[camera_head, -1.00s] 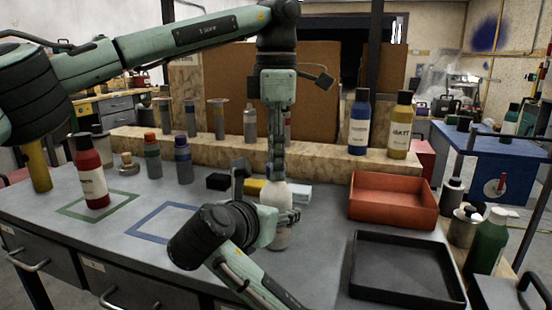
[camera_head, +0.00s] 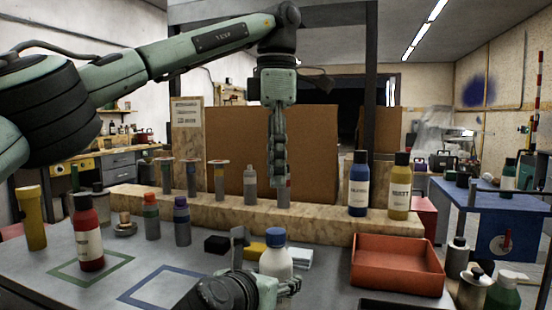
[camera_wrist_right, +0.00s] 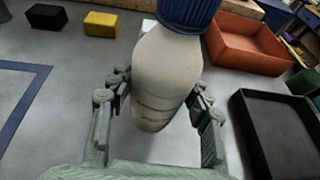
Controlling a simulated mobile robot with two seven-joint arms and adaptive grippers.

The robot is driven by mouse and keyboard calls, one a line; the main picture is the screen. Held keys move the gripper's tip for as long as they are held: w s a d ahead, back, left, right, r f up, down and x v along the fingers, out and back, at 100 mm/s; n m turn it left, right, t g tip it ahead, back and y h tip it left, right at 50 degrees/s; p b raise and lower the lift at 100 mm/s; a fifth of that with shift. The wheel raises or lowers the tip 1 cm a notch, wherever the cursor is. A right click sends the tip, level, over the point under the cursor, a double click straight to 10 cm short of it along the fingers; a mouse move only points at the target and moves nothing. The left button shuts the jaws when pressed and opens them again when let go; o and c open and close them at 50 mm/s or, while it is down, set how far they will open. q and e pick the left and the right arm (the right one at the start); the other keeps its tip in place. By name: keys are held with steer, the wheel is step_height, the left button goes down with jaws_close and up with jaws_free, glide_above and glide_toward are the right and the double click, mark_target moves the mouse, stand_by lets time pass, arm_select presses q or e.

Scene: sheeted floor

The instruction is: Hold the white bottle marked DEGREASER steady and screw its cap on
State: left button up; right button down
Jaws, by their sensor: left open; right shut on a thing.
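The white bottle (camera_head: 276,263) stands upright near the front middle of the bench with a blue cap (camera_head: 274,236) on its top. In the right wrist view the bottle (camera_wrist_right: 166,75) fills the middle, with the ribbed blue cap (camera_wrist_right: 187,12) cut off by the top edge. No lettering can be read on it. My right gripper (camera_head: 285,286) is shut on the bottle's body; its fingers (camera_wrist_right: 155,95) sit on both sides of it. My left gripper (camera_head: 279,200) is open and empty, pointing down above the cap, clear of it. Whether the cap is tight cannot be told.
A red tray (camera_head: 397,266) stands to the right, with a black tray (camera_wrist_right: 275,135) in front of it. Black (camera_head: 216,244) and yellow (camera_head: 252,249) blocks lie behind the bottle at left. A red bottle (camera_head: 88,240) stands in the green outline. A wooden ledge (camera_head: 330,222) runs behind.

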stand_by(0.3)
steer(key=c, duration=0.6)
jaws_free()
steer(key=v, duration=1.2)
